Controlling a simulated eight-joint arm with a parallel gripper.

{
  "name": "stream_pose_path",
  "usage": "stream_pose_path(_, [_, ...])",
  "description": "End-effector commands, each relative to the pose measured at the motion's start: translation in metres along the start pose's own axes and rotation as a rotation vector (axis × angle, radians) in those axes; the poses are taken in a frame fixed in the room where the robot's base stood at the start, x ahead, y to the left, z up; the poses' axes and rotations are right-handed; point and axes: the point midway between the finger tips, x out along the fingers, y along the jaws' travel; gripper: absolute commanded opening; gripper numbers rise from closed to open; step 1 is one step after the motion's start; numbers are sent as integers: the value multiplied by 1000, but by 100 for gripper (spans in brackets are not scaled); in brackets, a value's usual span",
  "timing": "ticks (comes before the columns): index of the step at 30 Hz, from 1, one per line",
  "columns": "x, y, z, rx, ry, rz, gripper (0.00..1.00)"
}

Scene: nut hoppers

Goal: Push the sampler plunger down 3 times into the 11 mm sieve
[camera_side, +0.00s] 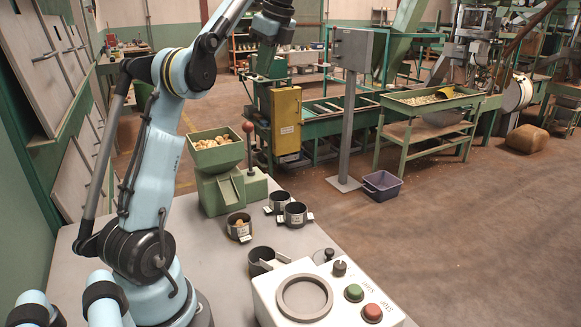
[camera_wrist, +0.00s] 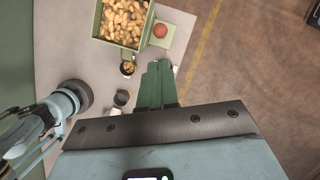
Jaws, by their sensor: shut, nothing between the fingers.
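The green sampler (camera_side: 222,188) stands on the grey bench, with a hopper (camera_side: 216,158) full of nuts on top. Its plunger is a rod with a red knob (camera_side: 248,127), standing raised at the right of the hopper; the knob also shows in the wrist view (camera_wrist: 160,30). A dark sieve (camera_side: 239,229) sits in front of the chute with some nut pieces inside. Two more sieves (camera_side: 277,203) (camera_side: 296,216) stand to its right, and another (camera_side: 261,262) nearer the front. Their size labels are unreadable. My gripper (camera_wrist: 158,63) is shut and empty, high above the bench, apart from the knob.
A white control box (camera_side: 305,296) with a round recess, a green button and a red button fills the bench's front right. A grey post (camera_side: 352,110) and green machines stand beyond the bench. The air around the knob looks clear.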

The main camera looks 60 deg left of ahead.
Motion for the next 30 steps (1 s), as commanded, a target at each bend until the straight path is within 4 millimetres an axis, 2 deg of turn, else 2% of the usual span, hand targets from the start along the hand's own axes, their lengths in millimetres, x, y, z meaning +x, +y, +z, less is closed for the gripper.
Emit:
stream_pose_path(14, [5,0,0,0,0,1,0])
stream_pose_path(20, [21,0,0,-1,0,1,0])
stream_pose_path(30, [63,0,0,-1,0,1,0])
